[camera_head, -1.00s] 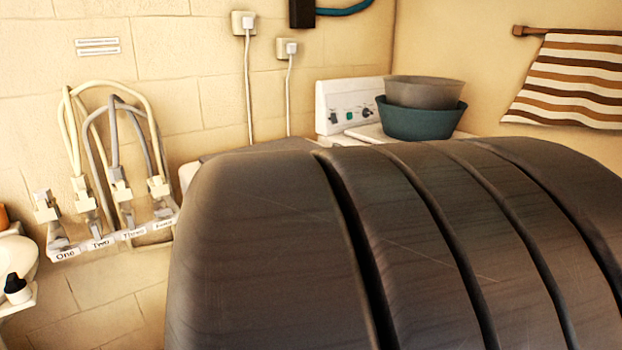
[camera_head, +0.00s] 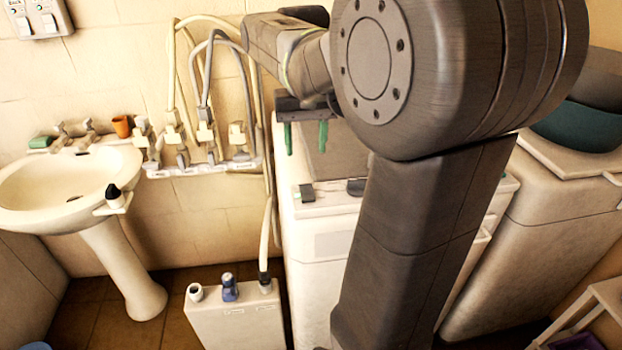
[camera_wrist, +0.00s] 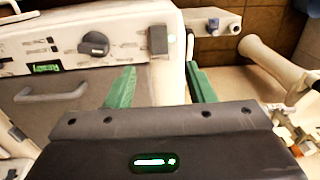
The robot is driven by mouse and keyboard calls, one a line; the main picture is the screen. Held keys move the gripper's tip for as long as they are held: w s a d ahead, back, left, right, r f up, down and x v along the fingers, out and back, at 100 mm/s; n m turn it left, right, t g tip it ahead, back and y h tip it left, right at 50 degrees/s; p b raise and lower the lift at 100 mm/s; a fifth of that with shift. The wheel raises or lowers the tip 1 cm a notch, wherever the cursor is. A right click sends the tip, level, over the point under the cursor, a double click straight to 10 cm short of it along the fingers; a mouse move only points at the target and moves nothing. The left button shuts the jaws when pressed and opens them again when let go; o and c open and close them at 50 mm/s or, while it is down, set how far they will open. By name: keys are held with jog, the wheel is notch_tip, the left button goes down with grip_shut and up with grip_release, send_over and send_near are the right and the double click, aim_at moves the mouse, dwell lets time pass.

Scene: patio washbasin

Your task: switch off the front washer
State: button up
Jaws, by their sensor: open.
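The front washer (camera_head: 318,243) is the white machine beside my arm in the head view. The switch also shows in the head view (camera_head: 307,193). My gripper (camera_head: 306,150) is open and empty, its green fingers pointing down above the washer. In the wrist view my gripper (camera_wrist: 158,68) has its fingertips on either side below the switch, apart from it.
Hoses and labelled taps (camera_head: 205,140) hang on the wall to the left of my gripper. A sink (camera_head: 70,185) stands at the left. A pale box with valves (camera_head: 235,315) is left of the washer. Another machine (camera_head: 550,190) with basins on top stands at the right.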

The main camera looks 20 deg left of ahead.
aim_at(307, 191)
notch_tip(307, 191, down, 11)
jog(key=shift+w+r, duration=0.1)
dwell(0.3)
